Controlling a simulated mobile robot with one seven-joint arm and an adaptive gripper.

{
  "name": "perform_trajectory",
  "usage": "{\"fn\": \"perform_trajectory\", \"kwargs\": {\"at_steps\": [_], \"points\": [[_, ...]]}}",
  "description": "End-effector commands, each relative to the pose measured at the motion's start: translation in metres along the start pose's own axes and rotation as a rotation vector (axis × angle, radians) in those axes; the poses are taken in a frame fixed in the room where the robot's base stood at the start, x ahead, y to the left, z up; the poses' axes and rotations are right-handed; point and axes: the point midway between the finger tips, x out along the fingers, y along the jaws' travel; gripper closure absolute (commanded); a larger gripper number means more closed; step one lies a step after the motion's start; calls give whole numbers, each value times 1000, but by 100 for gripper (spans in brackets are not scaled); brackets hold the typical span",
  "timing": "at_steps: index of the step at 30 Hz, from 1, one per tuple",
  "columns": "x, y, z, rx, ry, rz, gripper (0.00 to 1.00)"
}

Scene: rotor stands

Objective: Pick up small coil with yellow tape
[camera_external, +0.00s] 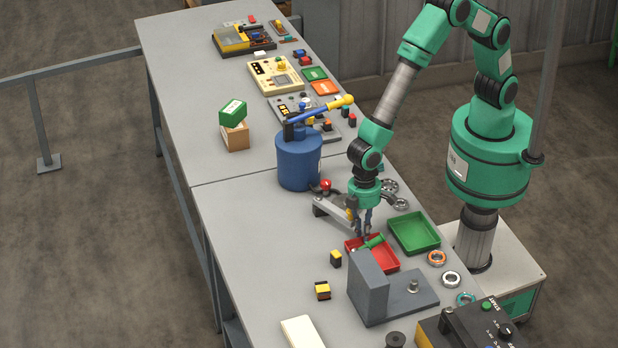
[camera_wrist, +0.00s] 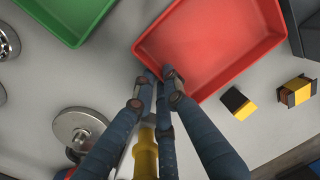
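Two black-and-yellow blocks, which look like taped coils, lie on the bench left of the red tray in the external view. The smaller-looking one (camera_external: 336,258) is nearer the tray; in the wrist view it is a plain black-and-yellow block (camera_wrist: 238,103) right of the tray. The larger-looking one (camera_external: 322,291) lies nearer the camera; it also shows in the wrist view (camera_wrist: 297,90), with dark ends. My gripper (camera_external: 362,238) points down beside the red tray's far corner, away from both coils. In the wrist view its fingertips (camera_wrist: 160,73) are drawn together, with nothing seen between them.
The red tray (camera_external: 390,262) and green tray (camera_external: 414,232) stand side by side. A grey block-shaped stand (camera_external: 368,288) rises close to the smaller coil. A blue canister (camera_external: 298,160) stands behind. Bench left of the coils is clear.

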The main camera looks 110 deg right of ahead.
Motion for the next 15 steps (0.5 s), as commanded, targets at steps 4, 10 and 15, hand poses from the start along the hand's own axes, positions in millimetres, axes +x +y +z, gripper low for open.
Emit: {"fn": "perform_trajectory", "kwargs": {"at_steps": [4,10,15], "points": [[0,0,0,0,0,0,100],[0,0,0,0,0,0,100],[-3,0,0,0,1,0,100]]}}
